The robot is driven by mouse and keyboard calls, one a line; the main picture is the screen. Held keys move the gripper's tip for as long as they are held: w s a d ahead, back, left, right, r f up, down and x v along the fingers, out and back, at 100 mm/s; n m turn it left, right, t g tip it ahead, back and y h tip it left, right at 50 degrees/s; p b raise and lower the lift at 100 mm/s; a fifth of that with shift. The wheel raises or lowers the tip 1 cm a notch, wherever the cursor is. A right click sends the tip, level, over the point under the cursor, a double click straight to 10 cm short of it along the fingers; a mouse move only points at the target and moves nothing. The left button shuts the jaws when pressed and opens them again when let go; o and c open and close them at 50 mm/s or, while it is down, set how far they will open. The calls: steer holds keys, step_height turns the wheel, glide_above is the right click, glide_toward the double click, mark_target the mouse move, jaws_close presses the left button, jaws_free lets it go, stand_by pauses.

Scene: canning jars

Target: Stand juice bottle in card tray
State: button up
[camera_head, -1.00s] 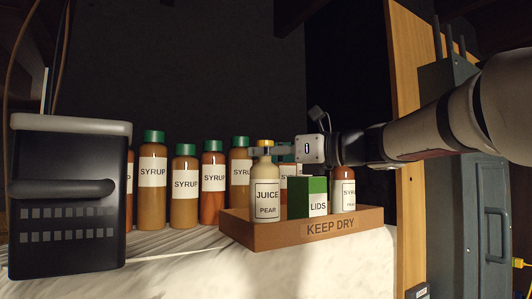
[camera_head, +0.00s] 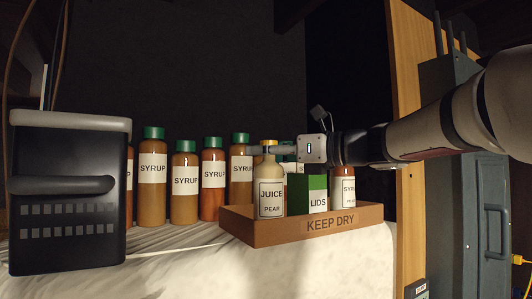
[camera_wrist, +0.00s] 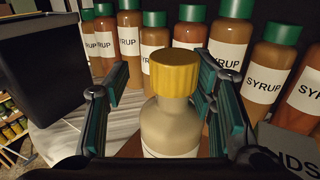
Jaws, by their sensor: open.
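The juice bottle (camera_head: 271,197), pale with a yellow cap and a JUICE PEAR label, stands upright inside the left end of the brown card tray (camera_head: 330,226), marked KEEP DRY. My gripper (camera_head: 274,151) is at its neck from the right. In the wrist view the open gripper (camera_wrist: 164,88) has one finger on each side of the bottle (camera_wrist: 170,128), with gaps visible beside the cap. The bottle's base is hidden behind the tray's front wall.
Several green-capped syrup bottles (camera_head: 184,185) line up behind and left. A large black container (camera_head: 66,195) stands at far left.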

steer(key=v, duration=1.1)
steer(key=shift+s+d, duration=0.2)
steer(key=shift+d, duration=0.05)
steer(key=s+f+n+g+h+b, duration=0.15)
steer(key=s+f+n+h, duration=0.35)
steer(key=f, duration=0.6)
steer(key=s+f+n+g+h+b, duration=0.1)
steer(key=s+f+n+h+b, duration=0.15)
steer(key=s+f+n, duration=0.65)
steer(key=s+d+f+n+h, duration=0.2)
steer(key=d+f+n+h, duration=0.2)
steer(key=f, duration=0.5)
steer(key=s+d+f+n+h+b, duration=0.1)
steer(key=s+d+f+n+h, duration=0.2)
steer(key=f, duration=0.5)
steer(key=d+n+h, duration=0.1)
steer(key=d+n, duration=0.1)
steer(key=d, duration=0.1)
steer(key=shift+s+f+n, duration=0.25)
steer(key=shift+f+n, duration=0.05)
steer(key=shift+f, duration=0.1)
steer(key=shift+d, duration=0.15)
